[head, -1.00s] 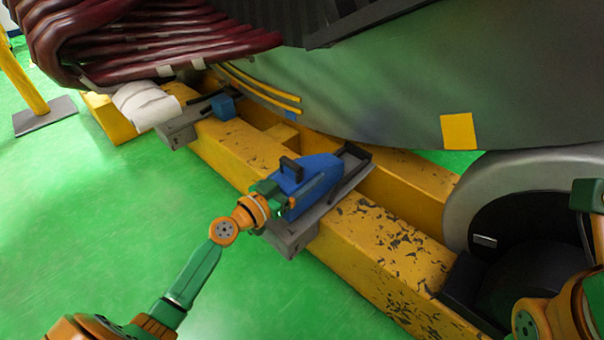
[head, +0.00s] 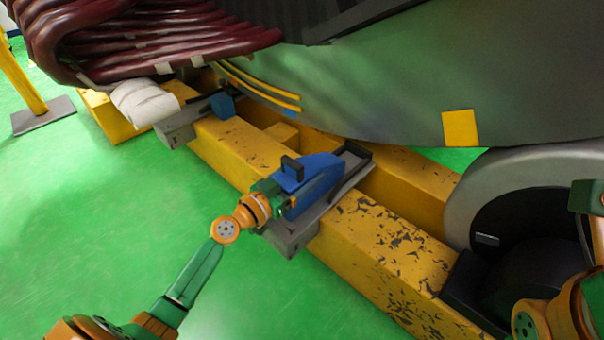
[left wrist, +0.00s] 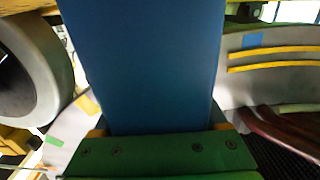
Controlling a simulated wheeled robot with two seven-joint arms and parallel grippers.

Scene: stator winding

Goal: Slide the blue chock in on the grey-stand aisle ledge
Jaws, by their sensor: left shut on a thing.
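The blue chock (head: 315,175) rests on a grey ledge (head: 345,187) that lies across the yellow beam, with a dark raised stop at its far end. A dark handle stands up on the chock. My left gripper (head: 276,198) is shut on the near end of the chock. In the left wrist view the blue chock (left wrist: 145,65) fills the middle, above my green gripper body (left wrist: 155,155); the fingertips are hidden there. My right arm shows at the right edge, but its gripper is not visible.
A second grey ledge (head: 180,130) with a small blue block (head: 222,104) sits further left on the yellow beam (head: 385,245). The large grey stator (head: 400,85) curves above. A grey roller (head: 500,190) stands at the right.

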